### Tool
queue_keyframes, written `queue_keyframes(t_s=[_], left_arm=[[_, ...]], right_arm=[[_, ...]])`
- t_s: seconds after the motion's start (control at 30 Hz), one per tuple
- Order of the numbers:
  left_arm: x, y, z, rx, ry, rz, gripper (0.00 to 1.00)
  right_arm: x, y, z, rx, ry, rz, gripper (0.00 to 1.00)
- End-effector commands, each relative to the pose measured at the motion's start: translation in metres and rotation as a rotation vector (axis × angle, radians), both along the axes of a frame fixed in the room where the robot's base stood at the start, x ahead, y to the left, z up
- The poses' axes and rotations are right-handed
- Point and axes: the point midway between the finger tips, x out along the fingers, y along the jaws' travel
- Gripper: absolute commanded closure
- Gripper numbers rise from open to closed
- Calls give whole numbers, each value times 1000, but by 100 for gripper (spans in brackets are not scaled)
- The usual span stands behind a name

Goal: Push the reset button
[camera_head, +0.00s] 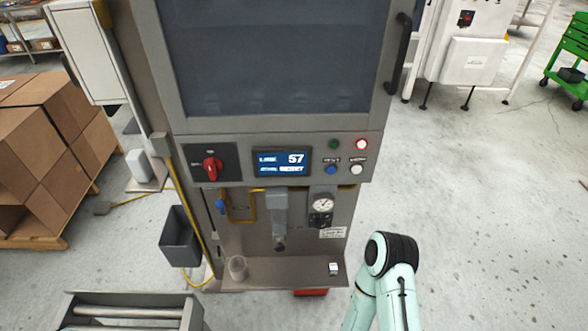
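The grey machine's control panel (228,168) faces me in the middle of the head view. Near its right end is a blue button (331,170), with a white button (357,169) to its right. Small labels sit just above these two, too small to read surely, so I cannot tell for certain which one is marked reset. Above them are a dark green light or button (334,144) and a glowing red one (362,144). A bent part of my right arm shows at the bottom, below and right of the panel. Neither gripper is in view.
A shelf (285,272) juts out below. Cardboard boxes (45,140) stand at left, a grey bin (180,240) beside the machine. Floor at right is open.

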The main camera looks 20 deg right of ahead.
Motion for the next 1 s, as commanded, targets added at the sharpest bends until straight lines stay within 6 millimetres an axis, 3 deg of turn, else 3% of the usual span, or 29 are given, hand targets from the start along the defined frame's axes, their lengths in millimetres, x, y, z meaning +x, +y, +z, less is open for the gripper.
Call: queue_keyframes(t_s=[0.33, 0.6, 1.0], left_arm=[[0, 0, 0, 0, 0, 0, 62], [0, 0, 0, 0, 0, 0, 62], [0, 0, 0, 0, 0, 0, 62]], right_arm=[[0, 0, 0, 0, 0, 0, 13], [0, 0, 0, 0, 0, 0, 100], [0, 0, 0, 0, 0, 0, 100]])
